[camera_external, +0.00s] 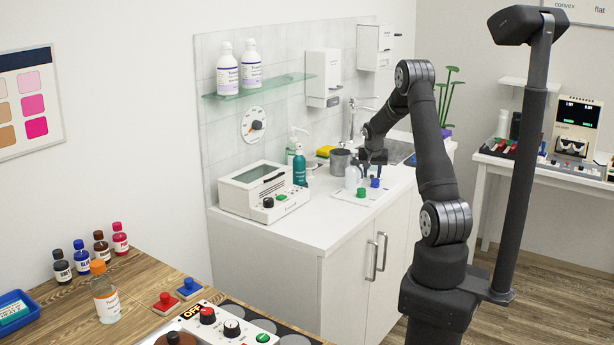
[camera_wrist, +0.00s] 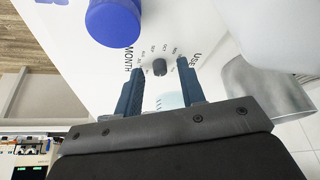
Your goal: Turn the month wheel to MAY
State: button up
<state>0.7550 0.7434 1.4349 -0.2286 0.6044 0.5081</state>
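The month wheel is a small dark grey knob (camera_wrist: 160,67) on a white panel (camera_wrist: 215,70) in the wrist view. Small month marks ring it, partly hidden, with the words MONTH and USE at its sides. I cannot read which month it is set to. My gripper (camera_wrist: 160,65) is open, with one finger on each side of the knob and a gap to both. How far the fingertips are above the panel is unclear. In the external view my gripper (camera_external: 373,160) is low over the counter, and the wheel cannot be made out there.
A blue cap (camera_wrist: 113,22) stands close to one finger. A grey cylinder (camera_wrist: 262,92) is near the other side. On the counter (camera_external: 300,228), a green cap (camera_external: 361,193), a teal pump bottle (camera_external: 300,168) and a white device (camera_external: 250,203) stand to the left of my gripper.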

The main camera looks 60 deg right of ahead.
jog(key=v, duration=1.7)
jog(key=shift+r, duration=0.2)
jog(key=shift+s, duration=0.1)
jog(key=s+d+n+t+y, duration=0.2)
jog(key=s+d+n, duration=0.15)
jog(key=n, duration=0.45)
jog(key=x, duration=1.7)
jog(key=shift+w+f, duration=0.2)
jog(key=shift+w, duration=0.05)
grip_shut()
